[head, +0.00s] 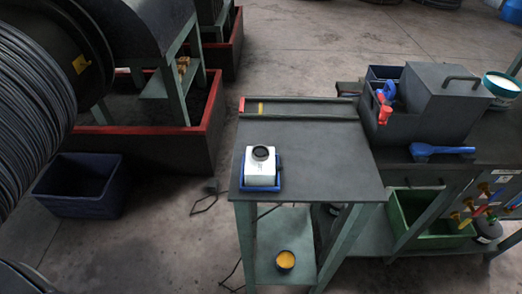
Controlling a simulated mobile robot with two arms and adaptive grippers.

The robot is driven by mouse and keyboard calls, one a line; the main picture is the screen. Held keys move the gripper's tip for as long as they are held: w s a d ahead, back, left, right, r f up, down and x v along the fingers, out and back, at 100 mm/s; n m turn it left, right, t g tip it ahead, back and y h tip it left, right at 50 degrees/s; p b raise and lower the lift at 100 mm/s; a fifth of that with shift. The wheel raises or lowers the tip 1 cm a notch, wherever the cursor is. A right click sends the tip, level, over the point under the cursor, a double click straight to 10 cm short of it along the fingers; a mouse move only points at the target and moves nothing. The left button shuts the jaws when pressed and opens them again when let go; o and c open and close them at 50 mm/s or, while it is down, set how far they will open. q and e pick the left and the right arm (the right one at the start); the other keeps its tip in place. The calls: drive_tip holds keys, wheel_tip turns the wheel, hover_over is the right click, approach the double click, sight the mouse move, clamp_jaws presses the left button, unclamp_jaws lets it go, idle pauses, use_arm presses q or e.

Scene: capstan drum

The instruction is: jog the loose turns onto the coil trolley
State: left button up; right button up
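A large dark drum wound with many turns of grey wire (28,112) fills the left edge, cut off by the frame. Its dark flange (75,45) carries a small yellow tag. Part of a dark, rounded thing (28,280) shows in the bottom left corner; I cannot tell whether it is a coil or the coil trolley. I see no clearly loose turns. Neither of my grippers is in view.
A dark-topped table (320,165) stands in the centre, with a white box in a blue tray (278,186). A bench with a dark hooded box (440,100) is at right. A blue bin (80,187) and a red-edged machine tray (150,150) are left. Floor between is mostly clear.

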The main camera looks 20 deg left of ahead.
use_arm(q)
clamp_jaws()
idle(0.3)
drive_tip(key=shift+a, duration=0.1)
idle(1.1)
